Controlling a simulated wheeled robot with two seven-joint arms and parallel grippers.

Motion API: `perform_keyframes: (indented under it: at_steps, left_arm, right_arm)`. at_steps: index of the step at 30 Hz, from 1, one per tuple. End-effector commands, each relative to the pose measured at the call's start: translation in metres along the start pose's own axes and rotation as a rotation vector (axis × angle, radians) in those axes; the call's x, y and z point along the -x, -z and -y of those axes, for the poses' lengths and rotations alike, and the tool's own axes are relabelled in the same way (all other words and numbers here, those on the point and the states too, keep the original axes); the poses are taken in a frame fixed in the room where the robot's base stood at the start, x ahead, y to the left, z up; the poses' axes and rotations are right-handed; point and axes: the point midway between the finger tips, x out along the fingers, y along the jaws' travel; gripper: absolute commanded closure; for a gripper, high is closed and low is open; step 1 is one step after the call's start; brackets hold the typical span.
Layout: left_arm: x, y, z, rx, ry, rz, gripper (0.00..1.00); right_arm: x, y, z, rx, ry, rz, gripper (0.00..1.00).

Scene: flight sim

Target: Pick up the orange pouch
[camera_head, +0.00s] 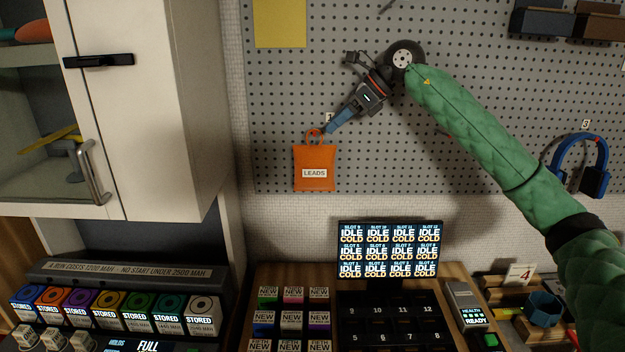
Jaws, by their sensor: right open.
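The orange pouch (315,180) hangs on the grey pegboard and bears a white label reading "LEADS". It has an orange loop (314,135) at its top. My right gripper (332,128) comes in from the upper right on the green-sleeved arm. Its blue fingers point down and left, with the tips close to the right side of the loop. The gripper is open; I cannot tell whether a finger touches the loop. The pouch still hangs upright against the board. My left gripper is not in view.
The pegboard (460,150) is mostly bare around the pouch. A white cabinet (150,150) stands to the left. Below are a slot display (388,249), a dark numbered tray (395,310) and several stored cells (110,310). Blue headphones (583,150) hang at right.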

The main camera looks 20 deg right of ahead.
Motion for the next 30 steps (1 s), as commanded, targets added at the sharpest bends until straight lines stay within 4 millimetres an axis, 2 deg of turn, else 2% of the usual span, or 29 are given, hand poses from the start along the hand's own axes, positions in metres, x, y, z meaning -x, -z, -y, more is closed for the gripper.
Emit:
perform_keyframes:
  at_steps: [1,6,9,12,14,21,26,30]
  left_arm:
    - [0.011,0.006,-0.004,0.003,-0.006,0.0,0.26]
    - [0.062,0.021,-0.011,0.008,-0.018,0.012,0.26]
    - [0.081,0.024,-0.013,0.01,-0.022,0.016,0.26]
    - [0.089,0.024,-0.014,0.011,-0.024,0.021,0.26]
    - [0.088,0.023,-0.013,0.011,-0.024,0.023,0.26]
    - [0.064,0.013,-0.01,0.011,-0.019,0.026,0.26]
    - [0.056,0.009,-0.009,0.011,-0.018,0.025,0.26]
    - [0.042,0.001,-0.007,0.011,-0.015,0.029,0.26]
  right_arm:
    - [-0.01,0.011,0.001,0.0,0.0,0.0,0.47]
    - [-0.021,0.021,0.002,0.0,0.001,0.0,0.47]
    - [-0.023,0.024,0.002,0.0,0.001,0.0,0.47]
    - [-0.025,0.024,0.002,0.0,0.0,0.0,0.47]
    - [-0.028,0.024,0.002,0.0,-0.001,0.0,0.47]
    - [-0.046,0.023,0.002,0.0,-0.001,0.0,0.47]
    - [-0.051,0.023,0.002,0.0,0.0,0.0,0.47]
    - [-0.055,0.021,0.003,0.0,0.0,0.0,0.47]
